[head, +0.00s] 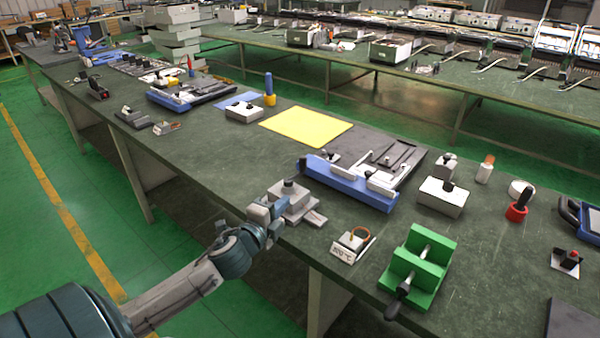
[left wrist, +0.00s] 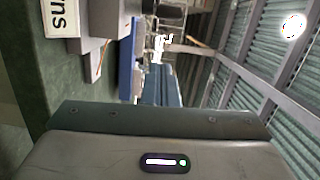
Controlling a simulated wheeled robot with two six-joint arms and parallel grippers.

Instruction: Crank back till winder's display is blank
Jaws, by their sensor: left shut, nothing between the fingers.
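The winder (head: 291,194) is a small grey unit with a dark knob on top, at the near edge of the green bench. A flat grey part of it juts toward the lower right. My left gripper (head: 268,212) is at its left side, shut and empty; I cannot tell if it touches the winder. In the left wrist view, a white plate (left wrist: 61,18) with dark sideways letters, partly cut off, ends in "ns", so it is not blank. Grey blocks (left wrist: 95,25) lie beside it. A crank handle cannot be made out. My right gripper is out of view.
Right of the winder stand a small card stand (head: 350,246) with a coil and a green clamp block (head: 424,255) with a black handle. A blue-edged fixture (head: 350,186) lies behind it. A yellow sheet (head: 305,127) lies further back. The bench left of the winder is clear.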

